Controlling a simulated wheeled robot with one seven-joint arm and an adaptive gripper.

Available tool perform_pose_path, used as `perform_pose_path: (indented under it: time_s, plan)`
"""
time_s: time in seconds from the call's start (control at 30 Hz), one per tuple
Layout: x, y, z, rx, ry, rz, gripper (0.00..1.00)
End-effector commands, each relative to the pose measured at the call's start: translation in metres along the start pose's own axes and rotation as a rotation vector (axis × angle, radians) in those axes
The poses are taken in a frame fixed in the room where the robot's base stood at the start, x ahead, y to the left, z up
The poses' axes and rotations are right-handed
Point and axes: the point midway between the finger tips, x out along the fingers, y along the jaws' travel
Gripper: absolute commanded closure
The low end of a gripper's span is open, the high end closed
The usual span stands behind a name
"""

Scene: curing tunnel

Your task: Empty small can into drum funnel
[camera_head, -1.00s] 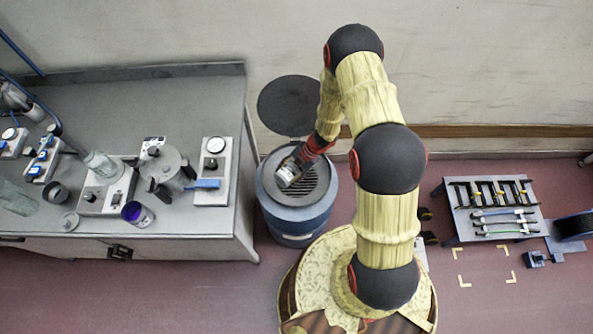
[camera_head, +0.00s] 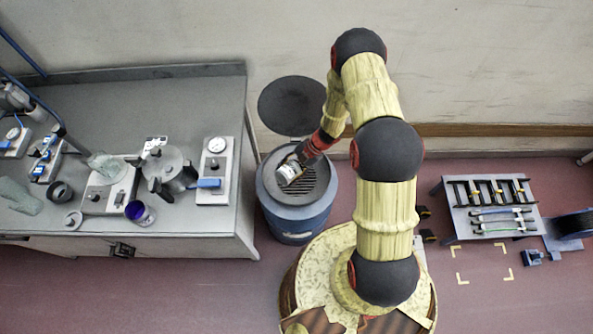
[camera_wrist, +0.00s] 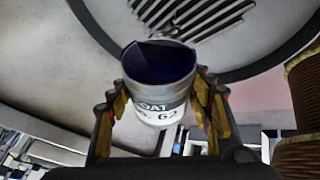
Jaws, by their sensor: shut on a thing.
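The blue drum (camera_head: 297,226) stands right of the bench, its round lid (camera_head: 291,105) swung open behind it. Its funnel top (camera_head: 310,198) has a dark slotted grate, which also shows in the wrist view (camera_wrist: 195,14). My gripper (camera_head: 300,160) is over the funnel, shut on a small can (camera_head: 290,171) with a white label. In the wrist view the can (camera_wrist: 158,105) sits between both fingers of my gripper (camera_wrist: 160,112), its dark blue open mouth tilted toward the grate. No stream of liquid shows, and how much is inside cannot be told.
A low rack with tools (camera_head: 492,232) stands on the floor at right.

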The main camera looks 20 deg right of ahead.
Motion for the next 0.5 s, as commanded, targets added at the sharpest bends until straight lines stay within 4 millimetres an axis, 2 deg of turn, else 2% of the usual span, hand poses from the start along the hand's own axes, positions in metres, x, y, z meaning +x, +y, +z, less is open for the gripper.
perform_pose_path:
  time_s: [0.5]
  plan:
    - [-0.0035, 0.0011, 0.0016, 0.019, 0.06, 0.008, 0.79]
